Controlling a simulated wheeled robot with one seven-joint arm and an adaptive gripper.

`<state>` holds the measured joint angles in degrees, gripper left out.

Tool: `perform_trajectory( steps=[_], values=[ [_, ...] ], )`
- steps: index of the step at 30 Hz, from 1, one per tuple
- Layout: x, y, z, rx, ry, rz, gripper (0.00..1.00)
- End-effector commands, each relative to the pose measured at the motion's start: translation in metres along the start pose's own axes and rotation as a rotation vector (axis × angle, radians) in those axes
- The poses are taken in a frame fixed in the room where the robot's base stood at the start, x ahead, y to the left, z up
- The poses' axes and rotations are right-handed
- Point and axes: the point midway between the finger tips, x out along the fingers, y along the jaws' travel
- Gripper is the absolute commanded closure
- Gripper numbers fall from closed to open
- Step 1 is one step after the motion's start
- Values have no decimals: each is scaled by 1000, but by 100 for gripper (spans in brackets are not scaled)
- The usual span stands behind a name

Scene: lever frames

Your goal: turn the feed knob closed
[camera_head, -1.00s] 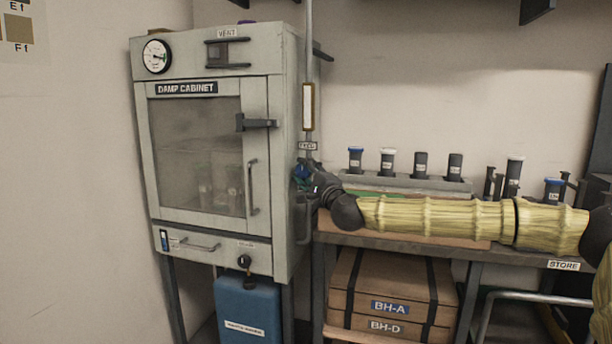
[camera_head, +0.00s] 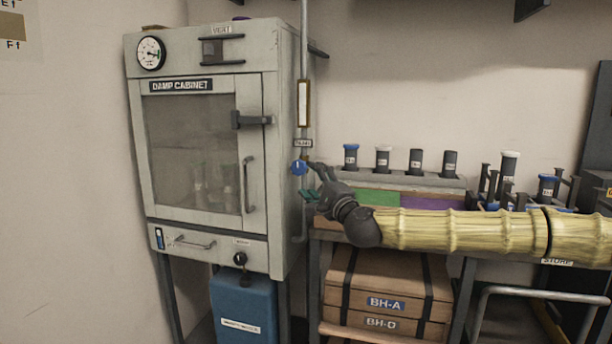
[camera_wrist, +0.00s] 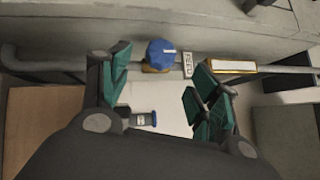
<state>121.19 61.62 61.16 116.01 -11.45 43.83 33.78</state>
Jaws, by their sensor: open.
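The feed knob (camera_head: 299,167) is blue with a white mark and sits on a pipe at the right side of the damp cabinet, below the FEED label (camera_head: 303,143). In the wrist view the blue knob (camera_wrist: 160,54) is ahead, beyond and between the spread fingertips, with its white mark near the top. The label (camera_wrist: 188,66) is just right of it. My gripper (camera_head: 310,181) is just right of and below the knob, apart from it. In the wrist view my gripper (camera_wrist: 160,76) is open, with green finger pads and nothing held.
The damp cabinet (camera_head: 272,150) stands left of the knob. The pipe (camera_head: 304,60) rises with a framed gauge (camera_head: 304,103) above the label. A bench with several capped bottles and a green panel (camera_head: 378,198) lies right, under my arm. Boxes (camera_head: 385,285) sit below.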

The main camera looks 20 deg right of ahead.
Motion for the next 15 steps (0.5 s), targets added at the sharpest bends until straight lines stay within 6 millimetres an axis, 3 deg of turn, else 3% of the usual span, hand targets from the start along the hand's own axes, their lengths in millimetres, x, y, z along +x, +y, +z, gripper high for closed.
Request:
perform_trajectory(
  steps=[6,15],
  values=[
    [-33,0,0,1,-1,0,38],
    [-47,0,0,1,0,0,38]
  ],
)
